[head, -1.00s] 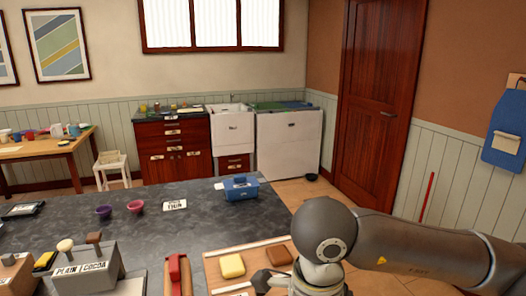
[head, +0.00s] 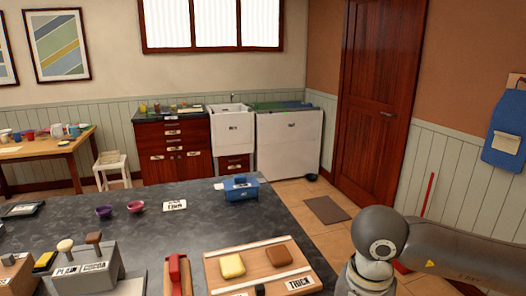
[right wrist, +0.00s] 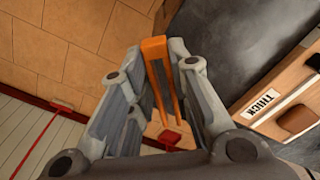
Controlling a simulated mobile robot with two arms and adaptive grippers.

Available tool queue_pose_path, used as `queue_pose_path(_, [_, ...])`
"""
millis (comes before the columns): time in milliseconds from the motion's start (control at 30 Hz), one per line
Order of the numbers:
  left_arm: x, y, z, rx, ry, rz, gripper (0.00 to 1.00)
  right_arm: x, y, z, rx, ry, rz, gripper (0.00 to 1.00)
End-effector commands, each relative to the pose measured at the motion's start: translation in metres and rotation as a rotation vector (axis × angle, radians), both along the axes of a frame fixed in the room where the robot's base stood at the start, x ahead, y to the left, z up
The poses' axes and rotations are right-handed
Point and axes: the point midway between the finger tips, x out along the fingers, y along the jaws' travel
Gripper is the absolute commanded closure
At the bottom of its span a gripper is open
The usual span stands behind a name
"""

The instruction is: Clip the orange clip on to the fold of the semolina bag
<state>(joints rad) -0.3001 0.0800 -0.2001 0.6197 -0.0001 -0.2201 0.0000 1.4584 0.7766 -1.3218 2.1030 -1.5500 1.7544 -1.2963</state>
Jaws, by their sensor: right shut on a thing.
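My right gripper (right wrist: 156,50) is shut on the orange clip (right wrist: 155,68) in the right wrist view. The clip's two long prongs point back toward the wrist between the grey fingers. Tiled floor and the dark counter's edge show beyond and beside it. In the head view my right arm comes in from the right, beyond the board's right side; its gripper is out of sight there. I cannot make out a semolina bag in either view. My left gripper is not in view.
A wooden board (head: 222,269) with a yellow block (head: 232,265) and a brown block (head: 277,254) lies on the dark counter (head: 150,222).

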Motion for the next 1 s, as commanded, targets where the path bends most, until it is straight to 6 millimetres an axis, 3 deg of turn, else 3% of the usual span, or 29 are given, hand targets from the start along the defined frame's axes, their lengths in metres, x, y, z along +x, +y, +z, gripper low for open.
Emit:
queue_pose_path(400, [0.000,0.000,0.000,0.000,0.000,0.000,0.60,0.007,-0.033,-0.012,-0.003,-0.004,0.444,0.90])
queue_pose_path(1000, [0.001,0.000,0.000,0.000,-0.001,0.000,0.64,0.007,-0.039,-0.014,-0.003,-0.004,0.526,0.90])
